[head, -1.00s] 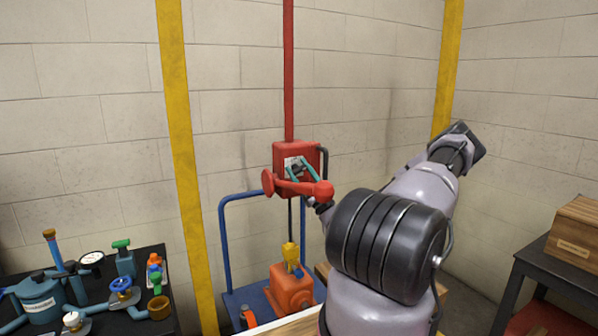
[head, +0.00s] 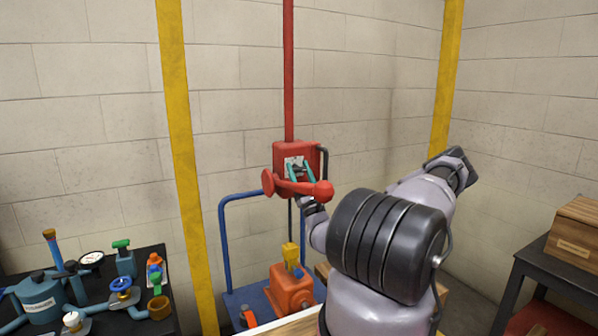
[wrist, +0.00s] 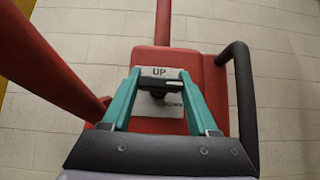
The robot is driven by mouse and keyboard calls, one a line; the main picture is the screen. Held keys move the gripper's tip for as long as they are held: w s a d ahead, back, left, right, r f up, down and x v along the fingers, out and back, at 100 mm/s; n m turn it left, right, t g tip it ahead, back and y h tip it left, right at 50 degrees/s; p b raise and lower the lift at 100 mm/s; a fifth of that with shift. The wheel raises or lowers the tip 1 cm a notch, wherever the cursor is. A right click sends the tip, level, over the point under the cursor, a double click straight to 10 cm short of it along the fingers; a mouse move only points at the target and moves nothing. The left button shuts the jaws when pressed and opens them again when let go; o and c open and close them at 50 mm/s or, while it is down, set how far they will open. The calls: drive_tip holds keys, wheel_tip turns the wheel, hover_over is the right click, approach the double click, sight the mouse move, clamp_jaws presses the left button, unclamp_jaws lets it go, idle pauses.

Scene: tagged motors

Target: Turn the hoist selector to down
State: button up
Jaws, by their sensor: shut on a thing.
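The red hoist box (head: 317,152) hangs on a red pole in the head view. Its front fills the middle of the wrist view (wrist: 207,72). A pale plate (wrist: 142,111) on it reads UP at the top; a lower label is partly hidden. The black selector (wrist: 158,84) lies roughly level across the plate, just below UP. My gripper (wrist: 160,80) has its teal fingers on either side of the selector, shut on it. In the head view my gripper (head: 297,171) is at the box front, its fingertips partly obscured.
A red bar with knobbed ends (head: 297,187) crosses close in front of the box. A black handle (wrist: 240,90) stands at the box's right. Below are a blue cart (head: 222,240) and an orange motor (head: 291,288). A table of fittings (head: 150,256) stands left.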

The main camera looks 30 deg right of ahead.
drive_tip(key=o, duration=1.4)
drive_tip(key=shift+y, duration=0.3)
